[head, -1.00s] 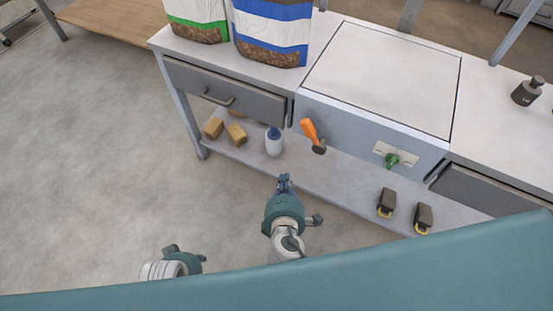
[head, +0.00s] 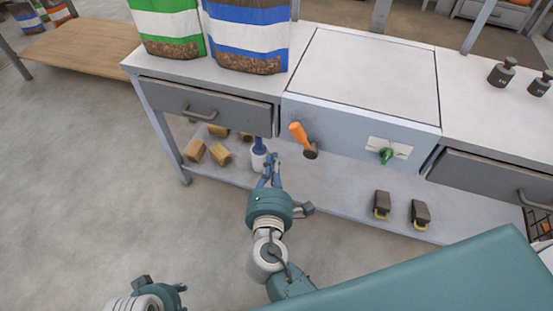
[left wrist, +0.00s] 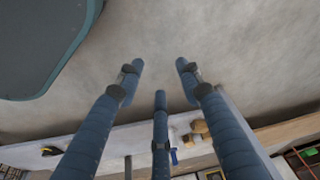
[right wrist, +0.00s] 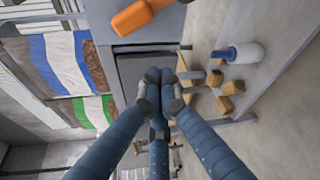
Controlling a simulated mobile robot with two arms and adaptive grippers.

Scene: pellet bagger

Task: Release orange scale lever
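The orange lever (head: 298,133) sits on the front of the scale (head: 360,125), tilted, with a dark pivot at its lower end. It also shows large at the top of the right wrist view (right wrist: 136,17). My right gripper (head: 269,166) is below and left of the lever, apart from it, with its blue fingers pointing toward the bench. In the right wrist view its fingertips (right wrist: 156,88) are together with nothing between them. My left gripper (left wrist: 160,75) is far from the lever, low over the floor, its fingers spread and empty.
A green knob (head: 386,156) is on the scale front, right of the lever. A white-blue bottle (head: 259,158) and wooden blocks (head: 207,152) are on the lower shelf. A drawer (head: 205,107) is left of the scale; pellet bags (head: 248,35) stand above it.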

